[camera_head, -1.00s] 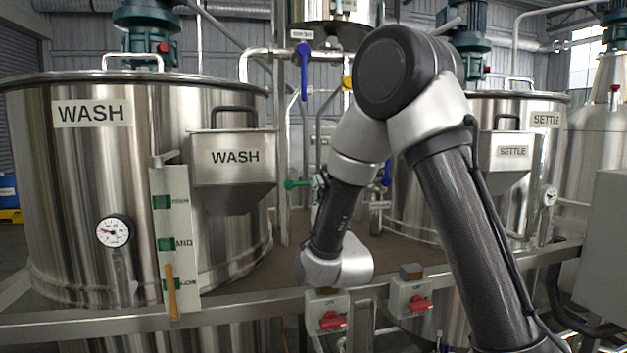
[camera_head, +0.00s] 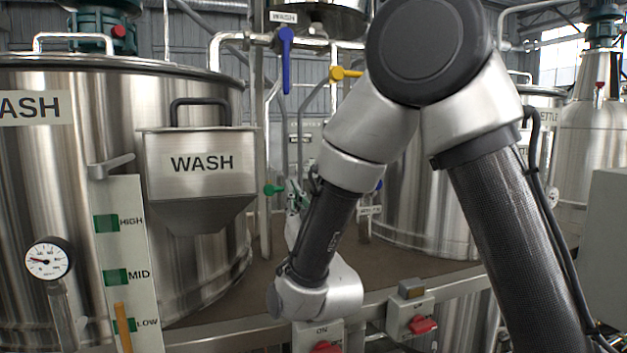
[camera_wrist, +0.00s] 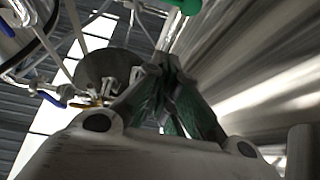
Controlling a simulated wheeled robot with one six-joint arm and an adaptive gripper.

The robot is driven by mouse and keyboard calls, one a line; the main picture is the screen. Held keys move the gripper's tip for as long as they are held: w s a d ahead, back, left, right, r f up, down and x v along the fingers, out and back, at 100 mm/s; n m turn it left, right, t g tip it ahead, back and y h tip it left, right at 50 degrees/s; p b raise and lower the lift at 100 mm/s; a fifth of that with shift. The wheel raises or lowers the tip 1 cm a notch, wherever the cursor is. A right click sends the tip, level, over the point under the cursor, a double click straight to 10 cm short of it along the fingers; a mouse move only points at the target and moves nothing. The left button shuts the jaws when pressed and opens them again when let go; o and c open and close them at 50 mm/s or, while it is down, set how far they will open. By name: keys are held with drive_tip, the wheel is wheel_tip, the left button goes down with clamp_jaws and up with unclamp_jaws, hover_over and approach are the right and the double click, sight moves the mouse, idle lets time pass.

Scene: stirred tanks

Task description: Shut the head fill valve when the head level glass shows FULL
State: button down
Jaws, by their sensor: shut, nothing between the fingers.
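My gripper (camera_head: 296,196) is shut and empty, partly hidden behind my arm, close to the green valve handle (camera_head: 273,190) on the piping behind the deck. In the wrist view its fingers (camera_wrist: 165,65) meet at the tips, just below a green part (camera_wrist: 185,5) at the top edge. I cannot tell if they touch. A steel vessel (camera_head: 320,20) is cut off at the top. No level glass marked FULL and no label naming the head fill valve is readable. A blue valve handle (camera_head: 286,60) under a WASH label and a yellow handle (camera_head: 345,73) are above.
The large WASH tank (camera_head: 195,100) with its hopper (camera_head: 203,165) stands left. Red switches (camera_head: 423,325) line the front rail. The SETTLE tank (camera_head: 543,100) is right, partly hidden by my arm.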

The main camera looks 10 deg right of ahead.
drive_tip(key=w+r+h, duration=0.1)
drive_tip(key=w, duration=0.9)
drive_tip(key=shift+d+m+h, duration=0.2)
drive_tip(key=shift+m+h, duration=0.1)
drive_tip(key=shift+m, duration=0.1)
drive_tip(key=shift+f+m+h, duration=0.4)
drive_tip(key=shift+f+m, duration=0.2)
